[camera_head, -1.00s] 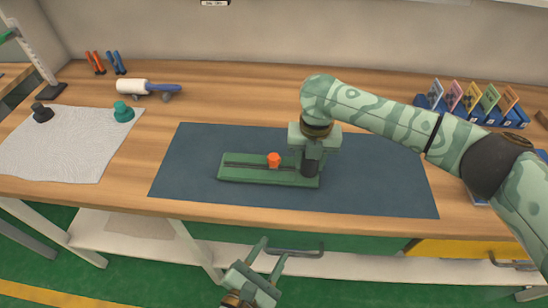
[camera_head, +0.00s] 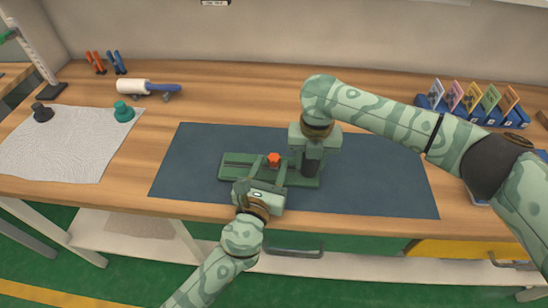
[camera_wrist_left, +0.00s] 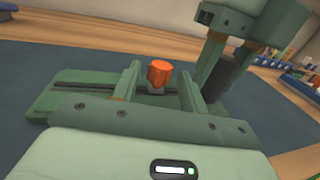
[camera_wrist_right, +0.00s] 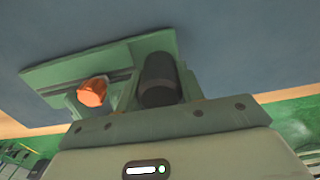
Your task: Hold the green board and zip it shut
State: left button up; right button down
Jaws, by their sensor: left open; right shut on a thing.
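The green board (camera_head: 232,170) lies on a dark blue mat, with a dark slot along its length. An orange pull (camera_head: 274,159) stands on the slot near the board's middle. My right gripper (camera_head: 309,160) is shut on a dark upright post (camera_wrist_right: 158,78) at the board's right end. My left gripper (camera_head: 267,166) is open over the board's front edge. In the left wrist view its two fingers stand on either side of the orange pull (camera_wrist_left: 160,74), with gaps showing. The slot under my left gripper is partly hidden.
The dark blue mat (camera_head: 380,185) is clear around the board. A grey cloth (camera_head: 65,150) with a black and a green knob lies left. A white roller (camera_head: 133,87) and a blue rack of colored cards (camera_head: 470,108) stand farther back.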

aim_at(229, 165)
pick_arm(q)
jog(key=shift+w+d, duration=0.15)
jog(key=shift+w, duration=0.6)
jog(key=shift+w+d, duration=0.15)
jog(key=shift+w, duration=0.55)
grip_shut()
jog(key=a, duration=1.1)
jog(key=shift+a, duration=0.3)
grip_release()
